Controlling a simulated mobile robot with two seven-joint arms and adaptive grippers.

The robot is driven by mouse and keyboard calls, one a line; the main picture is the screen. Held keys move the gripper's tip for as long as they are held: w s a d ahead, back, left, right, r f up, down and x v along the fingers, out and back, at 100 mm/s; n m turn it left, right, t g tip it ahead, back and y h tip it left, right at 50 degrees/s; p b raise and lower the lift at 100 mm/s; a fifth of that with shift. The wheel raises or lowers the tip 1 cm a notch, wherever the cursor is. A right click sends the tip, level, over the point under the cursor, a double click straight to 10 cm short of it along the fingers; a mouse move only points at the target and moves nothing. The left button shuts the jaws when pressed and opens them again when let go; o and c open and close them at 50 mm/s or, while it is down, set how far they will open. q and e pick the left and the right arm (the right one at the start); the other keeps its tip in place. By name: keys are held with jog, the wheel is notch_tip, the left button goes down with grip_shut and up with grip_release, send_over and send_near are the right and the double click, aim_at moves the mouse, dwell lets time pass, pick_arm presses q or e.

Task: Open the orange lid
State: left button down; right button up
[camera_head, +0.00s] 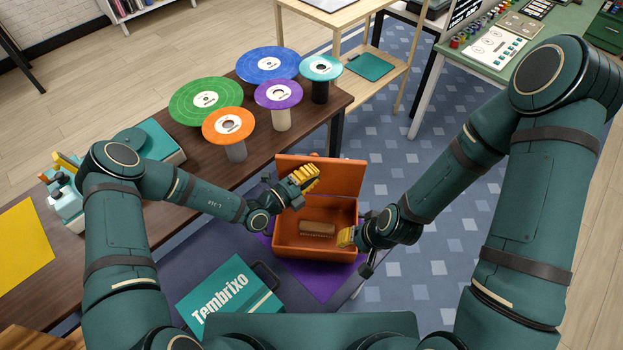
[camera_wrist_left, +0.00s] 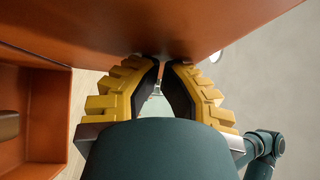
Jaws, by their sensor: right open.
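The orange lid (camera_head: 335,172) stands raised at the back of the orange box (camera_head: 318,265), leaving the box open. A brown block (camera_head: 317,228) lies inside. My left gripper (camera_head: 312,176) is at the lid's inner face. In the left wrist view the lid (camera_wrist_left: 200,22) spans the top, and the left gripper's yellow fingers (camera_wrist_left: 166,64) have their tips close together at its surface; I see nothing held between them. Whether the tips touch the lid is unclear. My right gripper (camera_head: 344,237) is open at the box's right side, partly hidden by its own wrist.
The box stands on a purple mat (camera_head: 325,287). Several coloured discs on posts, including an orange disc (camera_head: 215,118), stand on the dark table behind. Patterned floor (camera_head: 430,255) is clear at the right.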

pick_arm(q)
jog(key=shift+w+d+b, duration=0.15)
jog(key=shift+w+b, duration=0.15)
jog(key=shift+w, duration=1.4)
pick_arm(e)
jog(key=shift+f, duration=0.25)
pick_arm(q)
jog(key=shift+r, duration=0.1)
